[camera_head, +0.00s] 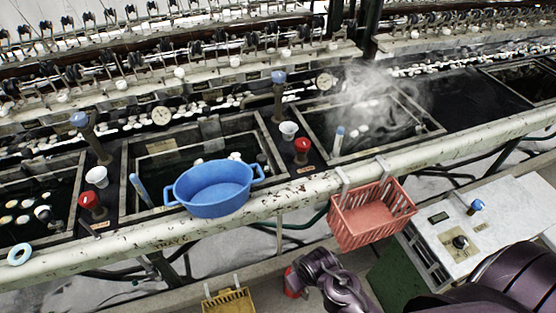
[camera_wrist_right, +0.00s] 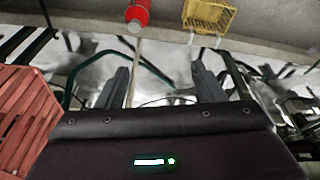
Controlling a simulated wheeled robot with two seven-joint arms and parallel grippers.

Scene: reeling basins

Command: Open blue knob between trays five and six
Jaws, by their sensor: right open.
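Two blue knobs on upright posts stand among the trays, a left one (camera_head: 79,118) and a right one (camera_head: 278,77). A red knob (camera_head: 90,199) is in front of the left post, and another red knob (camera_head: 302,145) is in front of the right one. The label on the front rail below the middle tray (camera_head: 128,160) looks like "TRAY 6", but is hard to read. My right gripper (camera_wrist_right: 160,85) is open and empty in the wrist view, pointing at the floor area. My right arm is low in front of the rail, away from both blue knobs. My left gripper is not in view.
A blue basin (camera_head: 215,187) sits over the middle tray's front edge. A red basket (camera_head: 370,213) hangs on the rail near my right arm. A control box (camera_head: 490,225) stands right. A yellow crate (camera_head: 230,301) and red object (camera_head: 292,283) are low. Steam rises over the right tray.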

